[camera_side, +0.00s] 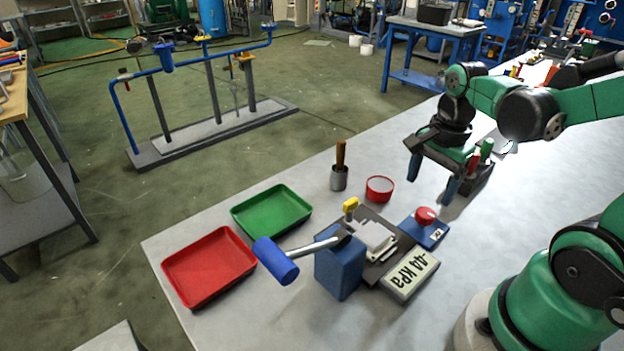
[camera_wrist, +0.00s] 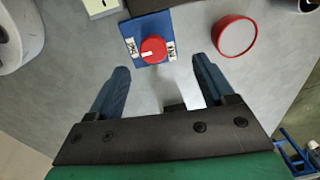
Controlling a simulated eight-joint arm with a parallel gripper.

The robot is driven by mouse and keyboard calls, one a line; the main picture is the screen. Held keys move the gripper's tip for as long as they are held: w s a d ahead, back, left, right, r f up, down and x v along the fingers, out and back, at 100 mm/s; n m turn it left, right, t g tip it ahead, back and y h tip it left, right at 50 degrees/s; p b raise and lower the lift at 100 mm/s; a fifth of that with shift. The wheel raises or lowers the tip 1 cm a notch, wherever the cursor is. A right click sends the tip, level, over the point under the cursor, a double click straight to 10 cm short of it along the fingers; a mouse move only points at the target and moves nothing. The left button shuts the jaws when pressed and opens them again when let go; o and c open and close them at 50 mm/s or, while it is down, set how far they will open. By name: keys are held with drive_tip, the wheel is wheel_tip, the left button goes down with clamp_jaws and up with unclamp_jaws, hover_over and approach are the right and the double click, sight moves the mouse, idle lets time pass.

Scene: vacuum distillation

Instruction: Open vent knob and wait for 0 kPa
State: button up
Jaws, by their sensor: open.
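A display block (camera_side: 411,275) on the bench shows what reads as -44 kPa, upside down. A yellow knob (camera_side: 350,204) stands at the back edge of the grey apparatus (camera_side: 373,236); I cannot tell whether it is the vent knob. A red knob (camera_side: 425,215) sits on a blue box (camera_side: 437,234) right of the apparatus. The red knob (camera_wrist: 153,50) also shows in the wrist view, between two white labels too small to read. My gripper (camera_side: 431,180) is open and empty, above the bench behind the blue box. In the wrist view its fingertips (camera_wrist: 160,68) are apart, with the red knob beyond them.
A blue block (camera_side: 340,268) and a blue-headed hammer-like tool (camera_side: 277,262) stand left of the display. Red (camera_side: 210,267) and green (camera_side: 271,213) trays lie at left. A red round container (camera_side: 379,189) and a grey cup (camera_side: 339,178) stand behind the apparatus.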

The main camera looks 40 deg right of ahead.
sight(427, 212)
drive_tip(key=shift+s+d+f+m+g, duration=0.3)
drive_tip(key=shift+f+m, duration=0.05)
drive_tip(key=shift+m, duration=0.55)
drive_tip(key=shift+f, duration=2.65)
clamp_jaws()
